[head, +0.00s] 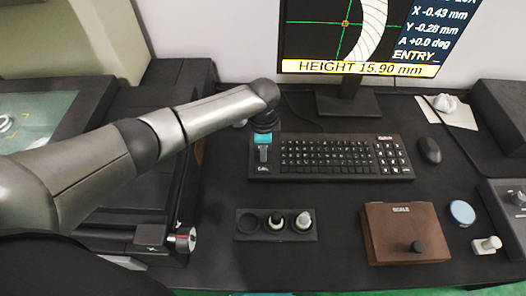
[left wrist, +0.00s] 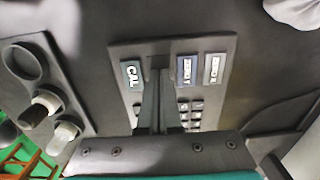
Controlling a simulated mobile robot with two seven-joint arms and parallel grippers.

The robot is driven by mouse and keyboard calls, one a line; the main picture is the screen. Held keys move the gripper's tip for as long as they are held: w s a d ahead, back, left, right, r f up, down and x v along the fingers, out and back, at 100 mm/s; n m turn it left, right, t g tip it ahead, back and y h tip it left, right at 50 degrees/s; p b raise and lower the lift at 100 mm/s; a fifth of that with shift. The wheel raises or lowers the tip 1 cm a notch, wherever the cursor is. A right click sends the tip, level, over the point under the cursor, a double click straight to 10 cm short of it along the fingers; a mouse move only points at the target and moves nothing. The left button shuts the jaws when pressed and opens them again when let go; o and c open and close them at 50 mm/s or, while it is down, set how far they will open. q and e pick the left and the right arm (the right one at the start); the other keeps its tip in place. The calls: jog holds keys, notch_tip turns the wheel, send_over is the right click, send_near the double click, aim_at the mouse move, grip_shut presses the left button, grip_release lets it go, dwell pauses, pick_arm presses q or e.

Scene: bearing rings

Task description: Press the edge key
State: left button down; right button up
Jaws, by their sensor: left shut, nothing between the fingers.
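The black keyboard (head: 330,157) lies below the monitor in the head view. My left gripper (head: 263,158) is over its left end, pointing down, shut and empty. In the left wrist view the shut fingertips (left wrist: 158,64) are over the keyboard's row of labelled keys. A CAL key (left wrist: 132,73) shows on one side of the fingertips. A blue key (left wrist: 187,70) and a grey key (left wrist: 214,69) show on the other, with blurred labels. The key under the fingertips is hidden, and no edge label is readable. I cannot tell whether the fingertips touch it. My right gripper is not in view.
The monitor (head: 360,67) stands behind the keyboard and reads HEIGHT 15.90 mm. A mouse (head: 429,150) is to the right. A holder (head: 243,235) with two small bottles and a brown SCALE box (head: 378,240) lie in front. Bare table separates them from the keyboard.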

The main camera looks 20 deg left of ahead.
pick_arm(q)
jog(key=shift+r+p, duration=2.3)
jog(key=shift+p, duration=0.95)
notch_tip(320, 180, up, 9)
jog(key=p, duration=0.2)
jog(key=shift+r, duration=0.2)
